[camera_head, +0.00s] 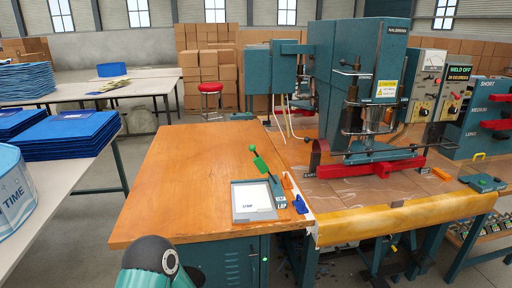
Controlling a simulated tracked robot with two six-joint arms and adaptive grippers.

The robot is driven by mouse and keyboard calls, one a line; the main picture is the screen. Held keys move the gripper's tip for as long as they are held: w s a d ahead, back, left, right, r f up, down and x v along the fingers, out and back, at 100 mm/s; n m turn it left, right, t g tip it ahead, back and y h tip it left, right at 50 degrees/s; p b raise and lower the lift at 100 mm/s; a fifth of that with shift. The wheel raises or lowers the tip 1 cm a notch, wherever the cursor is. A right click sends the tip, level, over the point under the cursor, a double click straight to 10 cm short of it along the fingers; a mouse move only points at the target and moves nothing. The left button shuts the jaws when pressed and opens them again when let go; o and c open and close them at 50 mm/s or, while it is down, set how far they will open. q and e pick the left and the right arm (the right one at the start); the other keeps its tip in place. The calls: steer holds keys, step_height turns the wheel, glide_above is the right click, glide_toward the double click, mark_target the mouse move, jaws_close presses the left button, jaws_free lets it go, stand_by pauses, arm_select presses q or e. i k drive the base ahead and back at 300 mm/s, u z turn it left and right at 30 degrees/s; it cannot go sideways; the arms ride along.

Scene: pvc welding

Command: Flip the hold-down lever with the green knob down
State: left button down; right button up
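The hold-down lever (260,164) is at the right end of the wooden table, tilted up and leaning left, with a green knob (252,148) at its raised tip. Its lower end meets a teal block (279,194) behind the right side of a flat grey frame (237,212) that holds a pale sheet. Part of my own arm shows at the bottom, left of centre. Neither of my grippers is in view, so nothing of mine shows near the lever.
The wooden table (180,172) is bare left of the frame. A blue piece (300,204) and an orange strip (291,184) lie right of the frame. The teal welding machine (380,60) stands behind right, with a red bar (370,166) low across its front.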

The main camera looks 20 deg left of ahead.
mark_target(258, 161)
steer(key=u, duration=0.05)
steer(key=i, duration=0.85)
